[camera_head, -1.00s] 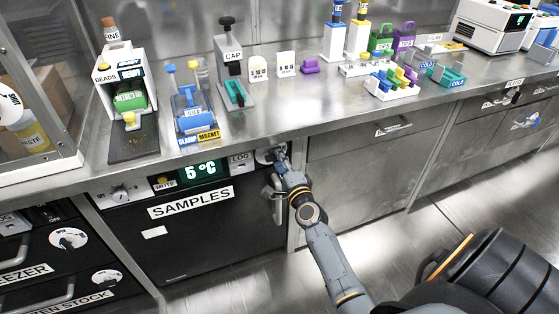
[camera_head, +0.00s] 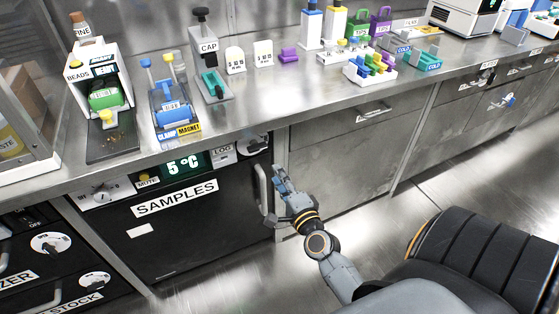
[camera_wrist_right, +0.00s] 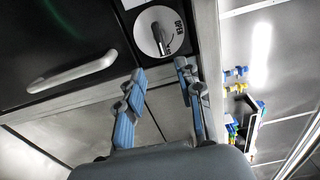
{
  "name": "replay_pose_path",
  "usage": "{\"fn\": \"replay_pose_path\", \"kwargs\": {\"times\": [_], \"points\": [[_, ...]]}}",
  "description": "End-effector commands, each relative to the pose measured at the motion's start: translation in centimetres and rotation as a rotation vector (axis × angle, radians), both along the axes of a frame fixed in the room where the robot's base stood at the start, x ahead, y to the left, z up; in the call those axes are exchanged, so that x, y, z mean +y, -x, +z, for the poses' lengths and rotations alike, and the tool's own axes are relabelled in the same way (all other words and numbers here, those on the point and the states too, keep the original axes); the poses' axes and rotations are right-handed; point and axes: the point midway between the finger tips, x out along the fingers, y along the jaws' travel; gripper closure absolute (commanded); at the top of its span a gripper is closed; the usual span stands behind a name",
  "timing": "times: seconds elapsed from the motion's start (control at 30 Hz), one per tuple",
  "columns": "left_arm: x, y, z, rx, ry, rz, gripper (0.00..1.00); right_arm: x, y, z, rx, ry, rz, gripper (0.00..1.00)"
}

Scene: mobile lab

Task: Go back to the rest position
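My right gripper (camera_head: 281,180) is open and empty. It is in front of the counter, just right of the vertical handle (camera_head: 264,191) of the black SAMPLES fridge (camera_head: 200,240). In the right wrist view its two blue fingers (camera_wrist_right: 160,72) are spread apart with nothing between them. A round white dial with a dark knob (camera_wrist_right: 158,33) lies beyond the fingertips there. The fridge door looks shut, and its display (camera_head: 183,165) reads 5 °C. I cannot tell whether the gripper touches the handle. My left gripper is not in view.
The steel counter (camera_head: 300,98) carries a bead station (camera_head: 97,85), a clamp magnet (camera_head: 172,105), a CAP press (camera_head: 209,60) and colored racks (camera_head: 370,67). Steel drawers (camera_head: 350,150) are to the right. Open floor (camera_head: 390,215) lies in front of them.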

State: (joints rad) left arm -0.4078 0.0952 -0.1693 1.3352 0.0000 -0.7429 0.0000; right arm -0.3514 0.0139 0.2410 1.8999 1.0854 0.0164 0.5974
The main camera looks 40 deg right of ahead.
Motion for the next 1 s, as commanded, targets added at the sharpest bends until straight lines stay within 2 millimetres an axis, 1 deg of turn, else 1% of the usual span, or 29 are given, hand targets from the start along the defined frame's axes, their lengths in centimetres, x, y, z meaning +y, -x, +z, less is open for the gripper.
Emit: {"fn": "replay_pose_path", "kwargs": {"times": [0.5, 0.57, 0.63, 0.67, 0.77, 0.8, 0.83, 0.87, 0.9, 0.93, 0.97, 1.0], "points": [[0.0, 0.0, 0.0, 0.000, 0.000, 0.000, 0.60, 0.0, 0.0, 0.0, 0.001, 0.002, 0.001, 0.64], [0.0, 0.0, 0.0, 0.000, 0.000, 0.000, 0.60, 0.3, 0.0, -0.4, 0.013, 0.012, 0.009, 0.64], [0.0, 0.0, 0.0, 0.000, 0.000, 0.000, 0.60, 1.2, -0.1, -1.7, 0.055, 0.049, 0.041, 0.64], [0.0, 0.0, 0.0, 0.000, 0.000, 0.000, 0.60, 1.8, -0.1, -2.6, 0.083, 0.077, 0.061, 0.64], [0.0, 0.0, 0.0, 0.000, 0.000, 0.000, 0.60, 4.9, 0.2, -7.3, 0.224, 0.213, 0.174, 0.64], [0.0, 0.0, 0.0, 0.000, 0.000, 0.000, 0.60, 6.4, 0.7, -9.7, 0.294, 0.285, 0.237, 0.64], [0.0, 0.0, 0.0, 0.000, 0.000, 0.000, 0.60, 7.5, 1.1, -11.6, 0.349, 0.341, 0.287, 0.64], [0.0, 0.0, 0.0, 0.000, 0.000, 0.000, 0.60, 8.7, 1.8, -13.6, 0.403, 0.398, 0.341, 0.64], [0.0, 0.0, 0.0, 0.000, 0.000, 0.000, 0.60, 10.1, 2.8, -16.2, 0.475, 0.475, 0.414, 0.64], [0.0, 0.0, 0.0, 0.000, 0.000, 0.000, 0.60, 11.0, 3.8, -18.1, 0.528, 0.533, 0.468, 0.64], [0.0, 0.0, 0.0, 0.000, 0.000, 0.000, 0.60, 11.9, 4.8, -20.0, 0.580, 0.589, 0.526, 0.64], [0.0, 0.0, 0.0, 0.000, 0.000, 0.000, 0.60, 12.9, 6.4, -22.4, 0.646, 0.664, 0.603, 0.64]]}}
